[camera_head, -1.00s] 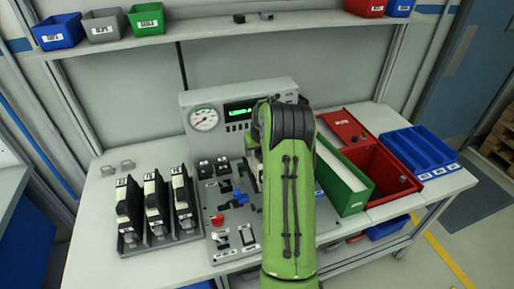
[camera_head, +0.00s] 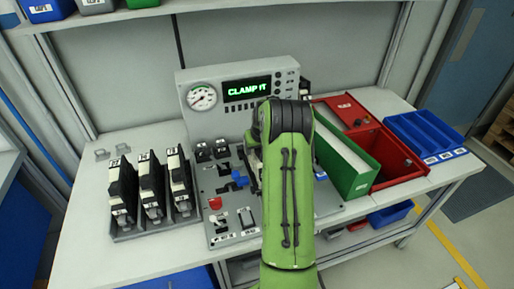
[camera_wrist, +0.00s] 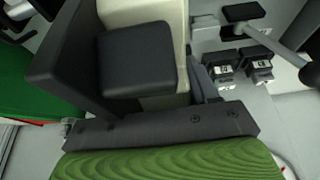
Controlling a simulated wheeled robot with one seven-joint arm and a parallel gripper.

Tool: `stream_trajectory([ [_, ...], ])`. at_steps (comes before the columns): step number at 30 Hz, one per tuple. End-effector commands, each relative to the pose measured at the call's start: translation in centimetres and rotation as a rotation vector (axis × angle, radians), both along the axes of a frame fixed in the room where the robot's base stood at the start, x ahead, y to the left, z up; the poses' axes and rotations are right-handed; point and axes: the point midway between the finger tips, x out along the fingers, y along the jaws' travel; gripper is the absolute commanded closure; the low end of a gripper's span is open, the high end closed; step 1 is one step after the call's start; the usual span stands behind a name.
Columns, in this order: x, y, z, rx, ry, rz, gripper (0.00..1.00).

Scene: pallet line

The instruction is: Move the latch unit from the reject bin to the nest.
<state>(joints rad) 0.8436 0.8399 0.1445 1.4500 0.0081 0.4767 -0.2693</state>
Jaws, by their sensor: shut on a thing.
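My gripper (camera_wrist: 140,75) is shut on a cream and black part, the latch unit (camera_wrist: 178,95), whose cream body shows beside a black finger pad in the wrist view. In the head view my green arm hides the gripper and most of the unit. The arm reaches over the fixture panel (camera_head: 223,222), in front of the gauge console (camera_head: 190,122). The nest is hidden behind my arm, so I cannot tell how the unit sits in it. The red reject bin (camera_head: 412,178) stands at the right and looks empty.
The console display (camera_head: 247,90) reads "CLAMP IT". A blue handle (camera_head: 239,180) and a red button (camera_head: 215,203) are left of my arm. A rack (camera_head: 128,233) of similar black and cream units stands left. A green box (camera_head: 360,185) stands close right.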

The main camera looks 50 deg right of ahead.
Motion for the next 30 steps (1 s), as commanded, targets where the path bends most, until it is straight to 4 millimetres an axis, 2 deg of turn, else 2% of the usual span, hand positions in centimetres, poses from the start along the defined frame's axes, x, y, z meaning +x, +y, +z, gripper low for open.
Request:
stream_trajectory([
  [9, 0.0, 0.0, 0.2, -0.002, -0.001, 0.0, 0.86],
  [10, 0.0, 0.0, 0.2, -0.002, -0.001, 0.0, 0.38],
  [15, 0.0, 0.0, 0.2, -0.001, -0.002, 0.0, 0.12],
  [24, -0.1, 0.0, 0.3, 0.0, 0.001, 0.0, 0.12],
  [26, -0.3, 0.1, 0.9, -0.001, 0.0, 0.0, 0.12],
  [30, -1.3, 0.6, 3.9, -0.004, -0.002, -0.001, 0.12],
])
